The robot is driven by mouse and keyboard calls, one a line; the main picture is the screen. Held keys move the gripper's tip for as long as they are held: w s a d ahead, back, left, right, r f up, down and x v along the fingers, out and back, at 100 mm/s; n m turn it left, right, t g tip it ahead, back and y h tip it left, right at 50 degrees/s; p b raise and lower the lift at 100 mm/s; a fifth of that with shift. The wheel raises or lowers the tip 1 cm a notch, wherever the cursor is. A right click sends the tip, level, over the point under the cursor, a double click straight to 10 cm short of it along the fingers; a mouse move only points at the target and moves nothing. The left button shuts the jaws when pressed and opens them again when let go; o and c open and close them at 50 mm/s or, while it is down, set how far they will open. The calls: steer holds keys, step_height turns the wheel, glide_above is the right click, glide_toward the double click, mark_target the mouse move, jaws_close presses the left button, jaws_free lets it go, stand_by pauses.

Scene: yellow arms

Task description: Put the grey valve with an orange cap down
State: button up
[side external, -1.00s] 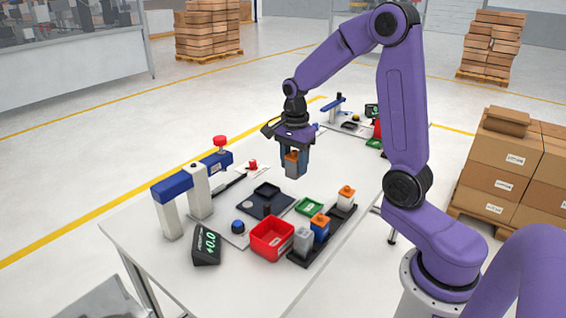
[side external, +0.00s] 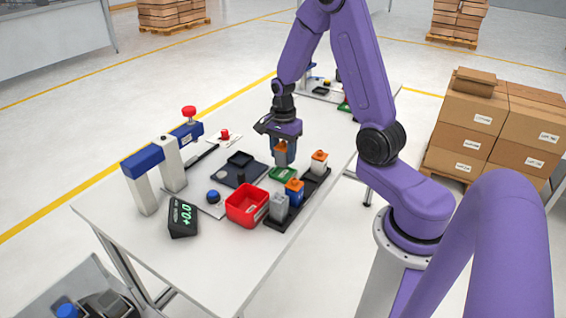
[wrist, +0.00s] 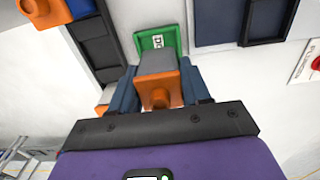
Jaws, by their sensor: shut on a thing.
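The grey valve with an orange cap (side external: 281,158) is held upright between the fingers of my gripper (side external: 285,161). In the wrist view the valve (wrist: 156,64) sits between both fingers of my gripper (wrist: 159,80), cap towards the camera. The green bin (side external: 283,175) is just below and in front of it in the side view. In the wrist view the green bin (wrist: 160,42) shows behind the valve, partly hidden by it. I cannot tell the exact height above the table.
Empty rack space (wrist: 96,42) shows in the wrist view. A red bin (side external: 240,206) and dark tray (side external: 222,176) stand nearby.

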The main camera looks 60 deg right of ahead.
mark_target(283, 162)
steer(key=shift+f, duration=1.85)
steer(key=shift+f, duration=0.1)
steer(key=o, duration=1.2)
